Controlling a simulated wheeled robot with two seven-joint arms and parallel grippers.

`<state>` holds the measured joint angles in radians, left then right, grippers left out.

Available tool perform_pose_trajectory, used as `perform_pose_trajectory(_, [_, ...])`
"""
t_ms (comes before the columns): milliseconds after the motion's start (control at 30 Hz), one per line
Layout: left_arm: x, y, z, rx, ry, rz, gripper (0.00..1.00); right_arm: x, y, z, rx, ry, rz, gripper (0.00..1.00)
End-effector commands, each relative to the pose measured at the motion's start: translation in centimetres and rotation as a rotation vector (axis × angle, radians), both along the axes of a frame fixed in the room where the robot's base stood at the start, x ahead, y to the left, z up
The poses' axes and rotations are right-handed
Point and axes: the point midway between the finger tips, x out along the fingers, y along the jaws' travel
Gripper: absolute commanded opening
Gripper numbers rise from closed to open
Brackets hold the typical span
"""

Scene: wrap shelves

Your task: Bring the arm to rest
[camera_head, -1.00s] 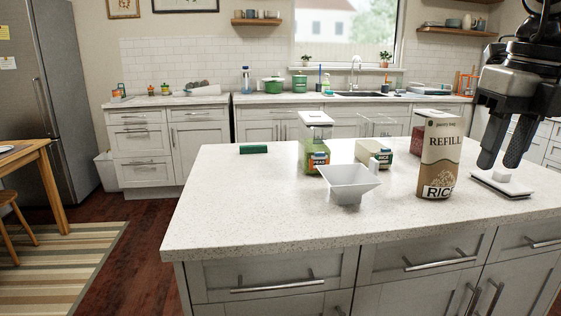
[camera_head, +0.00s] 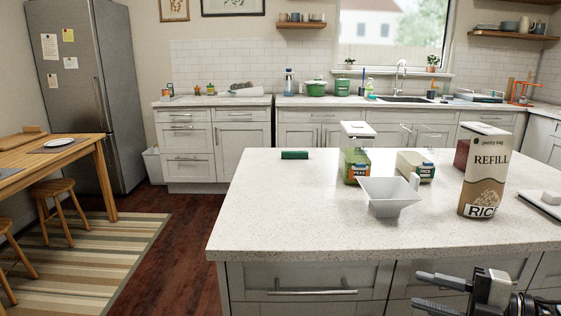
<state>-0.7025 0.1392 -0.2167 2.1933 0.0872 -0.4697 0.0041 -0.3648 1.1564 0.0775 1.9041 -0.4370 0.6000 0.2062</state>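My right gripper (camera_head: 420,289) is at the bottom right of the head view, in front of the island's drawers and below its countertop (camera_head: 300,220). Its two dark fingers point left with a gap between them, and nothing is held. Most of my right arm is cut off by the frame's edge. My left gripper is not in view.
On the island stand a rice refill bag (camera_head: 486,172), a white scoop-like bowl (camera_head: 388,196), a green-filled peas container (camera_head: 356,160), a rice container (camera_head: 416,166) and a green block (camera_head: 294,155). A wooden table (camera_head: 60,155) and stools are left. Floor between is clear.

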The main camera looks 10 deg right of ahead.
Motion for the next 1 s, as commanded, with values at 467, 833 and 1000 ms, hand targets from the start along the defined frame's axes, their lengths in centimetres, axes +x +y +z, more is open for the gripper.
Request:
perform_pose_trajectory(467, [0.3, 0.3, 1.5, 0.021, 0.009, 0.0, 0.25, -9.2, 10.9, -16.5, 0.806, 0.875, -0.864, 0.33])
perform_pose_trajectory(833, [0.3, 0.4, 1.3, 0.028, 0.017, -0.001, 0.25, -12.2, 15.3, -18.2, 0.888, 1.11, -0.941, 0.33])
perform_pose_trajectory(1000, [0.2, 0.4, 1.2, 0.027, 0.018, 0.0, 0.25, -12.1, 15.2, -18.2, 0.887, 1.107, -0.94, 0.33])
